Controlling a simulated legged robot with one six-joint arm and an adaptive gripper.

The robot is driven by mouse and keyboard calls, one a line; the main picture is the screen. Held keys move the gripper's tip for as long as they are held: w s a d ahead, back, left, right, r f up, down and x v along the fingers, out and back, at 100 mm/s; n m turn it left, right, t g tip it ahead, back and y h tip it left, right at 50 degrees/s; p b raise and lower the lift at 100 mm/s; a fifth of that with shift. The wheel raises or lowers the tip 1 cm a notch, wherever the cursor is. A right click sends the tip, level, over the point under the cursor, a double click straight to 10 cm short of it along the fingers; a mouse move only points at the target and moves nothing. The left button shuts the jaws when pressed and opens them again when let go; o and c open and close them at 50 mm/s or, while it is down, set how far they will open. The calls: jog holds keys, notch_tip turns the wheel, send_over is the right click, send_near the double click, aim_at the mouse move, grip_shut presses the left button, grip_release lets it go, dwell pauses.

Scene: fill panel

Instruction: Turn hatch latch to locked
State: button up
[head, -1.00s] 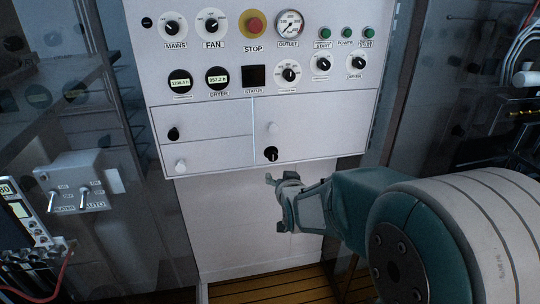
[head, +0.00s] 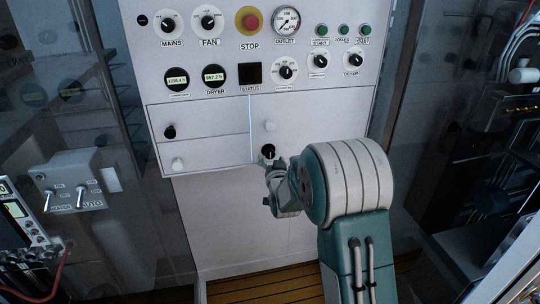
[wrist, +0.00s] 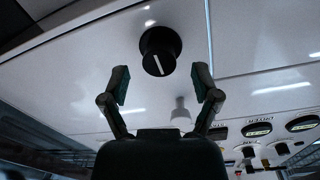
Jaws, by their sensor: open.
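The hatch latch appears to be the black round knob (head: 268,152) low on the right-hand hatch door (head: 310,135) of the white panel. In the wrist view the black knob (wrist: 160,50) has a white line on its face, close to upright in that picture. My gripper (head: 268,167) is just below the knob in the head view. In the wrist view my gripper (wrist: 161,82) is open, with one finger on each side and the knob ahead between and beyond the fingertips. The fingers seem apart from the knob.
A white knob (head: 269,125) is above the black one on the same door. The left doors carry another black knob (head: 170,132) and a white knob (head: 178,163). Dials, gauges and a red stop button (head: 250,20) are above. A switch box (head: 80,185) is at left.

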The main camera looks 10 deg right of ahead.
jog(key=shift+w, duration=1.4)
grip_shut()
jog(key=m, duration=0.4)
jog(key=shift+r+m, duration=0.1)
jog(key=shift+m, duration=0.2)
jog(key=m, duration=0.8)
jog(key=shift+r+m+y, duration=0.1)
jog(key=shift+m+y, duration=0.2)
jog(key=shift+m, duration=0.1)
jog(key=shift+r+m, duration=0.1)
jog(key=shift+m, duration=1.9)
